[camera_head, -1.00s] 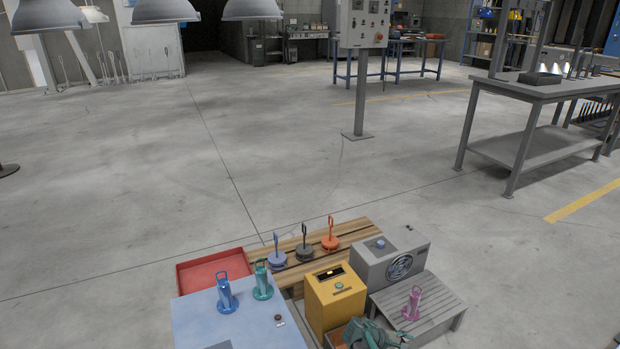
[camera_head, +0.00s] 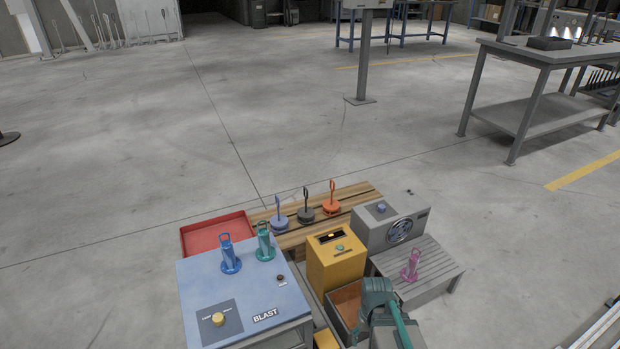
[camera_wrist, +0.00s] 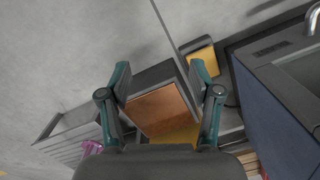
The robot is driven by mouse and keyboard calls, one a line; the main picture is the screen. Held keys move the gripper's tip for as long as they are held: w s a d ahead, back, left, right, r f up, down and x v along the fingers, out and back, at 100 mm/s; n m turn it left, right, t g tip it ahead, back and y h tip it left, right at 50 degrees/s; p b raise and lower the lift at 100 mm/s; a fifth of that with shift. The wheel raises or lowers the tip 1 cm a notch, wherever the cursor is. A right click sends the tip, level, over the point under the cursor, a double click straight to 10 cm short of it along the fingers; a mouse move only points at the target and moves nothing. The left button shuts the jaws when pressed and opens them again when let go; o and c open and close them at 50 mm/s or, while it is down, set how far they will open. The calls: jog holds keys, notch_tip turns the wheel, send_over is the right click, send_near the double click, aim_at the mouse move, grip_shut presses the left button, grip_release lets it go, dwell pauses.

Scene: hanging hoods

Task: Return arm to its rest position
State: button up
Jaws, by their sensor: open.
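My gripper (camera_wrist: 160,72) is open and empty in the wrist view, its two teal fingers spread apart. It points down over a dark open box (camera_head: 343,297) with an orange-brown bottom, which shows between the fingers in the wrist view (camera_wrist: 158,108). In the head view a teal part of my arm (camera_head: 378,292) shows at the bottom, in front of the box's right side. The fingertips cannot be made out there.
A blue BLAST cabinet (camera_head: 205,285) carries a blue and a teal tool. A yellow box (camera_head: 335,265), grey machine (camera_head: 372,230) and slatted bench (camera_head: 437,268) with a pink tool stand close by. Behind are a red tray (camera_head: 190,240) and wooden pallet (camera_head: 350,197). Open floor lies beyond.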

jog(key=s+g+p, duration=0.1)
jog(key=s+g, duration=1.1)
jog(key=s, duration=1.4)
notch_tip(320, 180, up, 15)
jog(key=t+p, duration=0.6)
jog(key=p, duration=2.5)
jog(key=shift+s, duration=0.3)
